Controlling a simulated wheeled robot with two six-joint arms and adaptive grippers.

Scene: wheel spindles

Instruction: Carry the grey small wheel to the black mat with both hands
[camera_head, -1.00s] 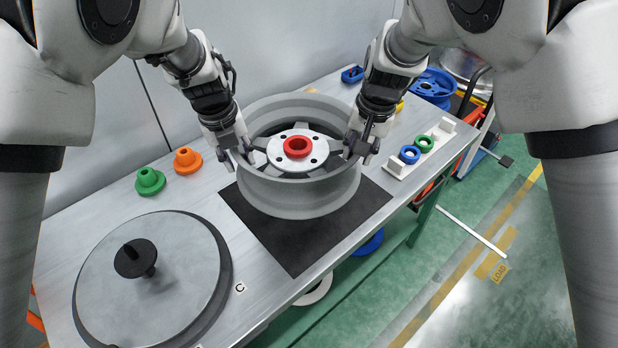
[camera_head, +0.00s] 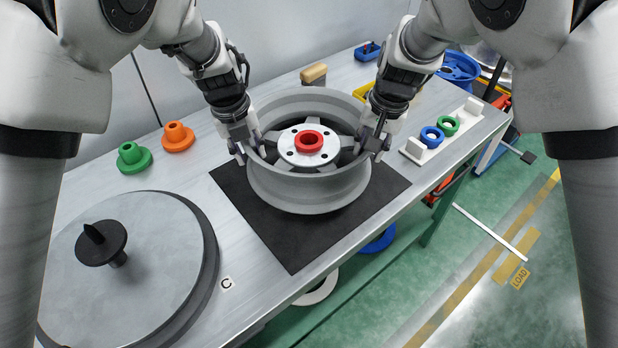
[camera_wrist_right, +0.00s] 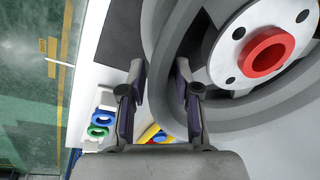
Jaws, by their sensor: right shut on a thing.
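The grey small wheel (camera_head: 308,200), with a pale hub disc and a red ring in its centre, is over the black mat (camera_head: 290,245), roughly level. I cannot tell whether its underside touches the mat. My right gripper (camera_head: 372,146) is shut on the right part of its rim, one finger inside and one outside. In the right wrist view, the fingers (camera_wrist_right: 160,105) straddle the wheel's rim (camera_wrist_right: 158,40). My left gripper (camera_head: 250,150) has its fingers across the left part of the rim and appears shut on it.
A big grey disc (camera_head: 150,255) with a black knob (camera_head: 100,243) covers the left of the table. Green (camera_head: 134,158) and orange (camera_head: 178,137) flanged pieces stand behind it. A white holder (camera_head: 416,152) with blue and green rings is on the right. The table's front edge is near the mat.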

